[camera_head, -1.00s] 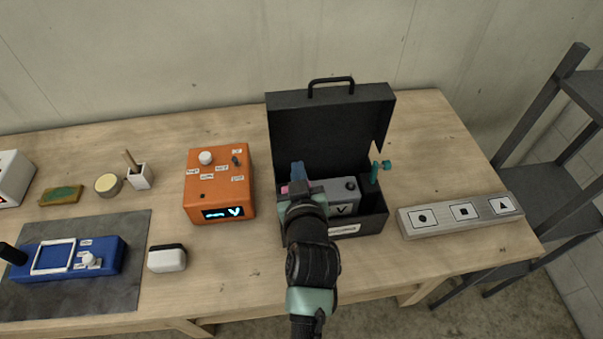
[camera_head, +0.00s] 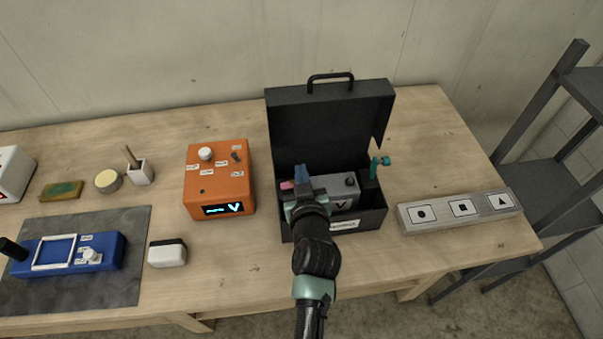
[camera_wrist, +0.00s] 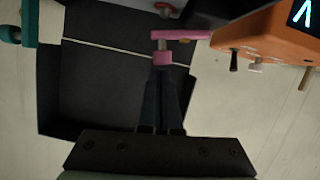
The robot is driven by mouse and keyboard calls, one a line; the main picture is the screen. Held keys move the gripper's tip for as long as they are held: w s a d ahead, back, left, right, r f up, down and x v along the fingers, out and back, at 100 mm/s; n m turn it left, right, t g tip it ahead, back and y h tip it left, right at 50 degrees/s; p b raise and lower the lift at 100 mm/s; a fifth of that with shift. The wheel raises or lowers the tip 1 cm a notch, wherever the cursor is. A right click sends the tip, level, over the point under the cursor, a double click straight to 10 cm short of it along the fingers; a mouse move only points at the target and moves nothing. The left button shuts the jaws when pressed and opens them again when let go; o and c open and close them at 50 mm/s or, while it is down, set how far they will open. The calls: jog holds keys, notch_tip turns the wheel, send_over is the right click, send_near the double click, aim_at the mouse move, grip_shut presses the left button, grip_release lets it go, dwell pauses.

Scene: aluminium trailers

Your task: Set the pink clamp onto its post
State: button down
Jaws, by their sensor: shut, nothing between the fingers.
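The pink clamp (camera_head: 287,185) shows as a small patch at the left side of the open black case (camera_head: 375,219), just left of my gripper. In the wrist view the pink clamp (camera_wrist: 182,34) has a bar, a red knob and a pink block just beyond my fingertips. My gripper (camera_wrist: 160,76) is shut and empty, its blue fingers close together; whether they touch the clamp I cannot tell. In the head view my gripper (camera_head: 302,173) is over the left part of the case. The post under the pink clamp is hidden.
A teal clamp (camera_head: 380,162) stands on a dark post at the case's right. A grey unit (camera_head: 343,190) marked V lies in the case. The orange device (camera_head: 218,180) stands left, and a grey block with symbols (camera_head: 459,210) right. The raised lid (camera_head: 330,125) stands behind.

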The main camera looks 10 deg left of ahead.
jog(key=shift+d+f+m+b, duration=0.3)
jog(key=shift+f+b, duration=0.2)
jog(key=shift+b, duration=0.15)
jog(key=shift+w+d+f+m+y+b, duration=0.3)
jog(key=shift+d+m+b, duration=0.2)
jog(key=shift+b, duration=0.9)
jog(key=shift+r+m+y, duration=0.15)
jog(key=shift+m+y, duration=0.15)
jog(key=shift+r+g, duration=0.1)
jog(key=shift+g, duration=0.2)
